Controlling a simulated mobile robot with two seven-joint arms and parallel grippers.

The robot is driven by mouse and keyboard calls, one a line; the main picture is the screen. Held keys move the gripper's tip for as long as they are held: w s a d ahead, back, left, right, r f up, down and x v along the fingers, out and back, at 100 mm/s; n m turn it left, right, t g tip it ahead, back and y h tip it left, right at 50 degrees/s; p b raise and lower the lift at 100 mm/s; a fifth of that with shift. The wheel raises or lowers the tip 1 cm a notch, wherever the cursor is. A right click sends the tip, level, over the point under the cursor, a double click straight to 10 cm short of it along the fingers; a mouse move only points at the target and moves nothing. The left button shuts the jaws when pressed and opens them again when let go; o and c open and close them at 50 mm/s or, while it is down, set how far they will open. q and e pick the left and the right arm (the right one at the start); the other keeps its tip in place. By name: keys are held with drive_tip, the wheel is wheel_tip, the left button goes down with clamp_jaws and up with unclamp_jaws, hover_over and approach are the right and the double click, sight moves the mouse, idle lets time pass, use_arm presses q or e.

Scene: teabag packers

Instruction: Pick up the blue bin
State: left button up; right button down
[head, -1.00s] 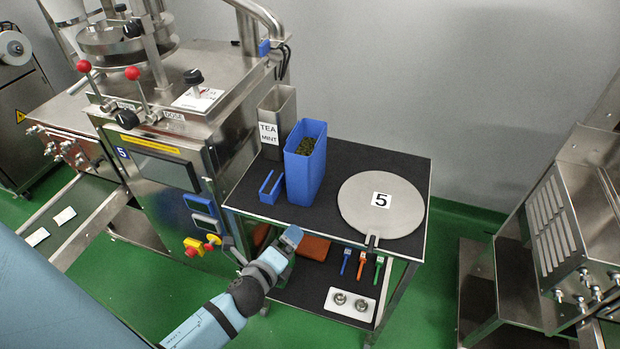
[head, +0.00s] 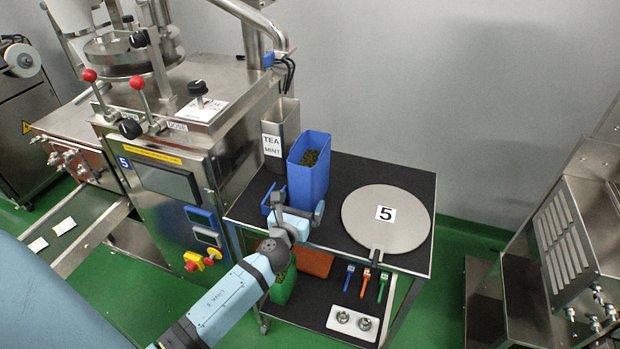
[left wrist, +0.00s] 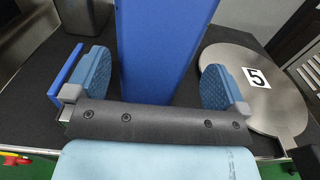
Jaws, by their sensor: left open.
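The blue bin (head: 308,170) stands upright on the cart's black top, with green tea leaves inside. My left gripper (head: 295,207) is open and empty at the bin's near side, low by the cart top. In the left wrist view the blue bin (left wrist: 160,35) shows between the two spread blue pads of my left gripper (left wrist: 156,82), with a gap on each side. Whether the pads reach alongside the bin or are still in front of it, I cannot tell. The right gripper is not in view.
A steel tea-mint container (head: 281,135) stands behind and left of the bin. A small blue piece (left wrist: 68,75) lies close by the left finger. A round grey plate (head: 365,220) marked 5 lies to the right. The machine (head: 170,150) is at the left.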

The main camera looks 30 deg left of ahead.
use_arm(q)
drive_tip(key=x, duration=0.5)
drive_tip(key=shift+a+r+p, duration=0.1)
drive_tip(key=shift+a+p, duration=0.15)
drive_tip(key=shift+p, duration=0.05)
drive_tip(key=shift+c, duration=0.5)
drive_tip(key=shift+r, duration=0.1)
drive_tip(key=c, duration=1.2)
